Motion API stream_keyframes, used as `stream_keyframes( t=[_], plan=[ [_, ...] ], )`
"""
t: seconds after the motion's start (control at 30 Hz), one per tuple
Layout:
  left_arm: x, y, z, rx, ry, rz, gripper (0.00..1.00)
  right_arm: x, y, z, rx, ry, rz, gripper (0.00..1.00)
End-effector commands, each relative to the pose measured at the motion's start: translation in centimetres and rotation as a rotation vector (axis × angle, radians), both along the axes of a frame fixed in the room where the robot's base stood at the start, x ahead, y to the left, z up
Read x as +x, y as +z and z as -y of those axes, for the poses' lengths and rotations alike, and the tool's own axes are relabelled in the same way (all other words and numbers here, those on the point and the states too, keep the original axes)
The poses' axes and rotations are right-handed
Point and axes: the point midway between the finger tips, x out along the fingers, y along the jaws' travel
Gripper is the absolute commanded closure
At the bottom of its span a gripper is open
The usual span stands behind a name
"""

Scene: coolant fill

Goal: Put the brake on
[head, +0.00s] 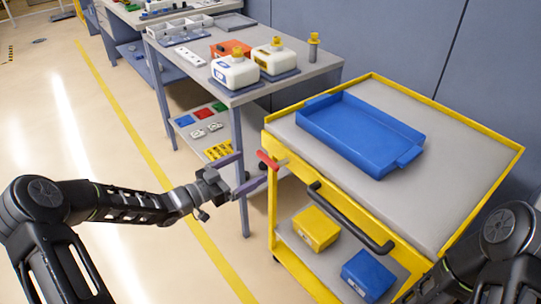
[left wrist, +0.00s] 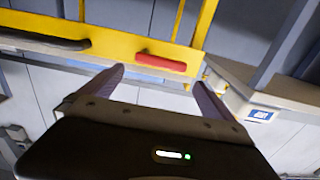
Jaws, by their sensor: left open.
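A yellow cart (head: 440,250) with a grey top stands at the right in the head view. A short red brake lever (head: 267,160) sticks out at its near left corner, and it also shows in the left wrist view (left wrist: 161,62) on the yellow frame. My left gripper (head: 244,172) is open and empty, just left of and slightly below the lever in the head view. In the left wrist view its two fingers (left wrist: 160,80) point toward the lever, seemingly apart from it. My right arm shows at the lower right, but its gripper is not seen.
A blue tray (head: 360,133) lies on the cart top. The cart's black handle (head: 350,218) is right of the lever, and a yellow box (head: 316,228) and blue box (head: 368,273) sit below. A grey table (head: 290,88) with white jugs stands behind. Floor at the left is clear.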

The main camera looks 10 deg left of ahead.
Motion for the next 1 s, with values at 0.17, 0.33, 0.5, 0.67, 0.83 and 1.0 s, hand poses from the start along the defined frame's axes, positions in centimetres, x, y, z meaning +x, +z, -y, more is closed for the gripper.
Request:
stream_keyframes(
  t=[0.17, 0.33, 0.5, 0.67, 0.83, 1.0],
  plan=[
    [0.0, 0.0, 0.1, 0.000, 0.000, -0.001, 0.00, 0.0, 0.0, 0.0, 0.000, 0.000, 0.001, 0.64],
    [0.5, 0.0, 0.5, -0.001, 0.000, -0.001, 0.00, 0.0, 0.0, 0.0, 0.000, 0.000, 0.001, 0.64],
    [2.1, 0.0, 1.9, -0.002, -0.001, -0.001, 0.00, 0.1, 0.1, 0.0, 0.000, -0.001, 0.001, 0.64],
    [4.1, 0.0, 3.5, -0.002, -0.001, -0.001, 0.00, 0.1, 0.3, 0.0, 0.000, -0.001, 0.001, 0.64],
    [5.6, 0.0, 4.8, -0.001, 0.000, -0.002, 0.00, 0.1, 0.4, 0.0, 0.000, -0.001, 0.001, 0.64],
    [6.1, -0.1, 5.0, 0.000, 0.002, -0.003, 0.00, 0.1, 0.4, 0.0, 0.000, -0.001, 0.001, 0.64]
  ],
)
